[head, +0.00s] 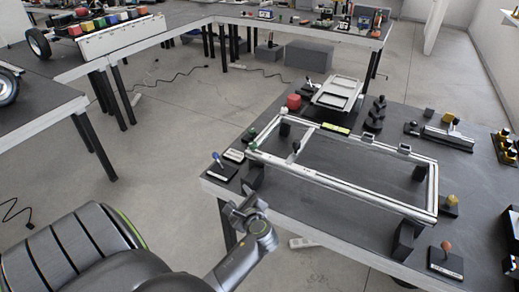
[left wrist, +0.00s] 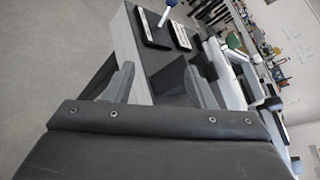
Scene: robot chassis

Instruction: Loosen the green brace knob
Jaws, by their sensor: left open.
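A green knob (head: 252,146) sits at the left corner of a silver rectangular chassis frame (head: 340,185). In the left wrist view a green knob (left wrist: 233,41) shows at the upper right, on the frame's white corner. My left gripper (head: 243,207) is in front of the table's left edge, below and apart from that knob. In the left wrist view its two fingers (left wrist: 160,86) stand wide apart with nothing between them. A cross brace (head: 294,150) with a dark knob spans the frame near its left end. My right gripper is not in view.
The frame rests on black supports on a dark table (head: 310,215). A blue-topped lever (head: 217,158) stands on a plate at the left corner. A red knob (head: 293,101) and a silver tray (head: 338,93) are behind.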

